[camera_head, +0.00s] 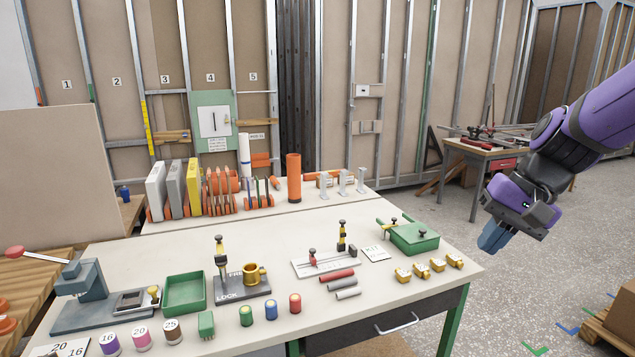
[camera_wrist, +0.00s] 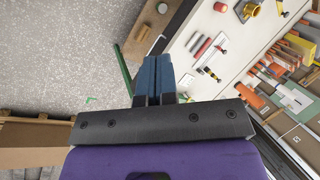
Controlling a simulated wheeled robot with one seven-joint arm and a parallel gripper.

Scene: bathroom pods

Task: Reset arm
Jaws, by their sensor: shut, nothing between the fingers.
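My purple arm reaches in from the right edge of the head view. My gripper (camera_head: 489,244) hangs in the air off the right end of the workbench (camera_head: 205,335), with its blue fingers pointing down and to the left. In the wrist view my gripper (camera_wrist: 156,62) shows its two blue fingers side by side, shut and with nothing between them. Grey floor and the bench's edge lie beyond the fingertips.
The bench carries a green box (camera_head: 413,237), brass fittings (camera_head: 437,264), a green tray (camera_head: 184,293) and several colored cylinders. A second table (camera_head: 482,157) stands behind my arm. A cardboard box (camera_head: 612,315) sits at lower right. Floor between them is clear.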

